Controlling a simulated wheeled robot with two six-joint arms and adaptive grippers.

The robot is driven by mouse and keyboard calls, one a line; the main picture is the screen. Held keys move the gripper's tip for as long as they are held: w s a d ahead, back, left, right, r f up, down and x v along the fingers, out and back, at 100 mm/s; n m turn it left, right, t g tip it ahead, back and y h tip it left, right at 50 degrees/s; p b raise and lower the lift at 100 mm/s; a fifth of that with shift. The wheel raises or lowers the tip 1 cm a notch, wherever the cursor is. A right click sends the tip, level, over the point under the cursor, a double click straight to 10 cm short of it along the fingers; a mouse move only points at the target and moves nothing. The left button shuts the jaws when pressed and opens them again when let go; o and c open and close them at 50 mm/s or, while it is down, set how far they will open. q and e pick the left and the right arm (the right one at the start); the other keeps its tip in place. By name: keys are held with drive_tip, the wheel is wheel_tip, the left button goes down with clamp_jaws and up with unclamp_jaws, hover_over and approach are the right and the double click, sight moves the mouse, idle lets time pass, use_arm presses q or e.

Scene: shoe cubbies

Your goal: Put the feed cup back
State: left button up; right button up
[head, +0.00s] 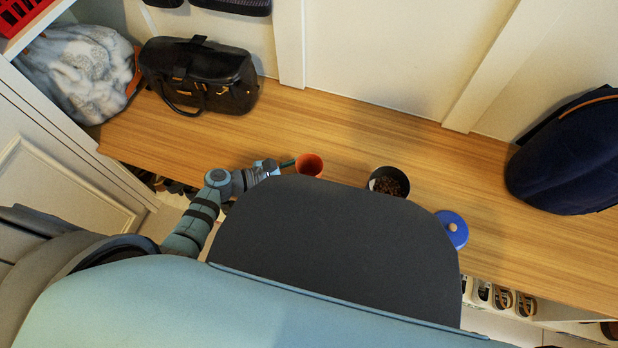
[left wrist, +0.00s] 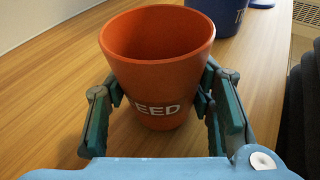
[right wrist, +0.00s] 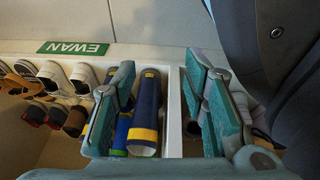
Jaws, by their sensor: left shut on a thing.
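The orange feed cup (head: 309,167), marked "EED" in the part of its label that shows, is upright over the wooden bench. In the left wrist view, the cup (left wrist: 158,65) sits between the fingers of my left gripper (left wrist: 160,88), which is shut on its sides. The inside that shows looks empty. I cannot tell whether its base touches the bench. In the head view my left gripper (head: 285,165) reaches the cup from the left. My right gripper (right wrist: 160,78) shows only in the right wrist view, open and empty, before the shoe cubbies.
A dark bowl (head: 376,172) of brown pellets stands right of the cup. A black bag (head: 215,75) and navy backpack (head: 565,160) flank the bench (head: 340,120).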

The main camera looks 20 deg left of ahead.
use_arm(q)
drive_tip(key=shift+f, duration=0.15)
drive_tip(key=o, duration=1.2)
use_arm(e)
drive_tip(key=shift+w+a, duration=0.1)
drive_tip(key=shift+w, duration=0.1)
use_arm(q)
drive_tip(key=shift+r, duration=0.25)
drive_tip(key=p+v, duration=0.3)
drive_tip(key=v, duration=0.9)
drive_tip(key=shift+a, duration=0.1)
drive_tip(key=shift+f, duration=0.1)
use_arm(e)
drive_tip(key=shift+n+g, duration=0.3)
drive_tip(key=shift+g, duration=0.2)
drive_tip(key=s, duration=0.1)
drive_tip(key=s+d, duration=0.1)
drive_tip(key=s, duration=0.1)
drive_tip(key=s+d+r, duration=0.1)
drive_tip(key=s, duration=0.1)
